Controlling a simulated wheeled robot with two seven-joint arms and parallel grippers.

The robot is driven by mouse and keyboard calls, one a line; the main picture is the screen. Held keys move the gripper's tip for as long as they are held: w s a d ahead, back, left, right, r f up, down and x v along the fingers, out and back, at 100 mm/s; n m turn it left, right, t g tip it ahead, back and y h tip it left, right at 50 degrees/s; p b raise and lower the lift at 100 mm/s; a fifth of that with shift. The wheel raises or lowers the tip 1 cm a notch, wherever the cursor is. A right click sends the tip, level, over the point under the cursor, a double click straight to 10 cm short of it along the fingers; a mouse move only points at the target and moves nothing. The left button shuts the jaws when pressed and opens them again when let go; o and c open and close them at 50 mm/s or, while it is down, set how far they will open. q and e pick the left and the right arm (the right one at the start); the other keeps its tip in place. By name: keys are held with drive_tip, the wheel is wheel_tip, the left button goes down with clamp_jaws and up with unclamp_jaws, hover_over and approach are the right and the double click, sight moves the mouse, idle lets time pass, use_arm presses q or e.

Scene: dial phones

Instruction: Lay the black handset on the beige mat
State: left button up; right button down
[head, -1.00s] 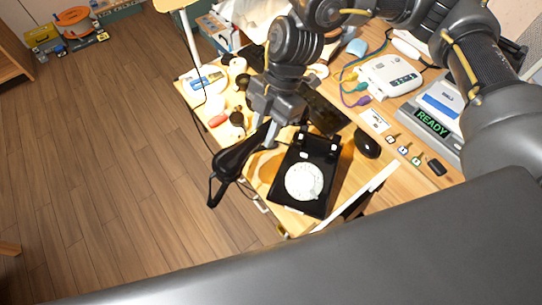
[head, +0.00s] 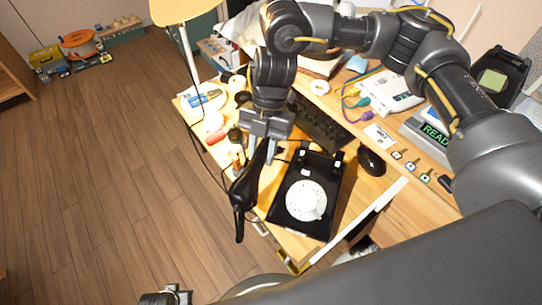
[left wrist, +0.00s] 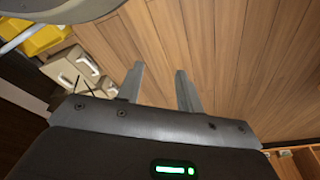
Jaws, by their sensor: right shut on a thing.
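The black handset (head: 243,190) hangs steeply tilted from my right gripper (head: 268,148), which is shut on it near its upper end. It is just left of the black dial phone (head: 286,205) with a white dial, over the desk's near left edge in the head view. Whether the handset touches the desk I cannot tell. I cannot make out a beige mat in these views. My left gripper (left wrist: 160,88) is open and empty in the left wrist view, with wooden floor behind its fingers.
A yellow lamp (head: 182,10) stands at the desk's left. Open floor lies left of the desk.

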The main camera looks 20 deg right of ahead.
drive_tip(key=w+d+f, duration=0.2)
drive_tip(key=f, duration=0.1)
drive_tip(key=w+f, duration=0.1)
drive_tip(key=f, duration=0.1)
drive_tip(key=shift+w+d+f+b, duration=0.15)
drive_tip(key=shift+w+d+b, duration=0.2)
drive_tip(key=shift+w+d, duration=0.05)
drive_tip(key=shift+w+d+f, duration=0.1)
drive_tip(key=shift+w+f, duration=0.05)
drive_tip(key=shift+f, duration=0.05)
drive_tip(key=shift+w+d+f, duration=0.1)
drive_tip(key=shift+f, duration=0.1)
wheel_tip(320, 180, down, 2)
drive_tip(key=shift+f, duration=0.6)
drive_tip(key=shift+w, duration=0.1)
drive_tip(key=shift+f+b, duration=0.1)
drive_tip(key=shift+b, duration=0.2)
drive_tip(key=c, duration=1.1)
unclamp_jaws()
use_arm(q)
drive_tip(key=r, duration=0.2)
drive_tip(key=shift+w+r, duration=0.3)
drive_tip(key=shift+w, duration=0.05)
